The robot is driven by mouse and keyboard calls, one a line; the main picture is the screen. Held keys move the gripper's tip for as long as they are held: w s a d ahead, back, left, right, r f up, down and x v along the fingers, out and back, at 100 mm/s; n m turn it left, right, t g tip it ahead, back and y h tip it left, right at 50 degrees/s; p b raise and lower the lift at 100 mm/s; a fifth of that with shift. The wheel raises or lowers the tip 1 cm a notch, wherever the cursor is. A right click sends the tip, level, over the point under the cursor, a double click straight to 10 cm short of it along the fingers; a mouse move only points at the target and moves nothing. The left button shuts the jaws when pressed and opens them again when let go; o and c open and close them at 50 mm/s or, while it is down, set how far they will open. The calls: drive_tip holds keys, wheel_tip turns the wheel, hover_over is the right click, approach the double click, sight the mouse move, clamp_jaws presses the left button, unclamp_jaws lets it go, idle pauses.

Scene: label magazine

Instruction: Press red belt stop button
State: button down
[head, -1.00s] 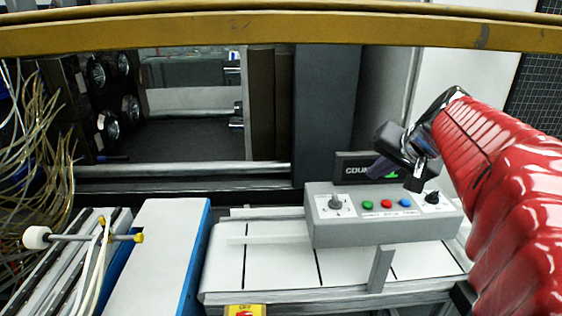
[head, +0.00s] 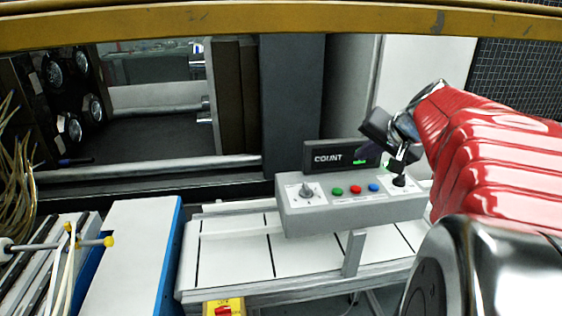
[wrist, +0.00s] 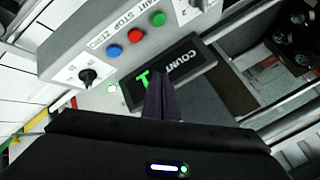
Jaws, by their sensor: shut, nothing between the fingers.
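The red button (head: 355,189) is on the grey control box (head: 300,219), between a green button (head: 338,191) and a blue button (head: 373,187). In the wrist view the red button (wrist: 135,36) lies above and left of my fingertips, near printed lettering that reads STOP. My gripper (wrist: 158,79) is shut and empty. Its dark fingers overlap the COUNT display (wrist: 188,62) in the wrist view and are apart from the red button. In the head view my red-sleeved arm reaches in from the right, with the gripper by the display's right end.
A rotary knob (head: 309,191) is at the box's left end and a black knob (head: 399,181) at its right. The white conveyor belt (head: 240,247) runs beneath the box. A yellow box with a red knob (head: 223,311) is at the belt's front. A yellow rail (head: 250,20) crosses above.

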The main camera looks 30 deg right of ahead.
sight(358, 191)
drive_tip(key=shift+f, duration=3.4)
drive_tip(key=shift+s+f, duration=0.1)
drive_tip(key=shift+f, duration=0.8)
idle(0.5)
drive_tip(key=shift+r, duration=0.95)
drive_tip(key=shift+r, duration=2.55)
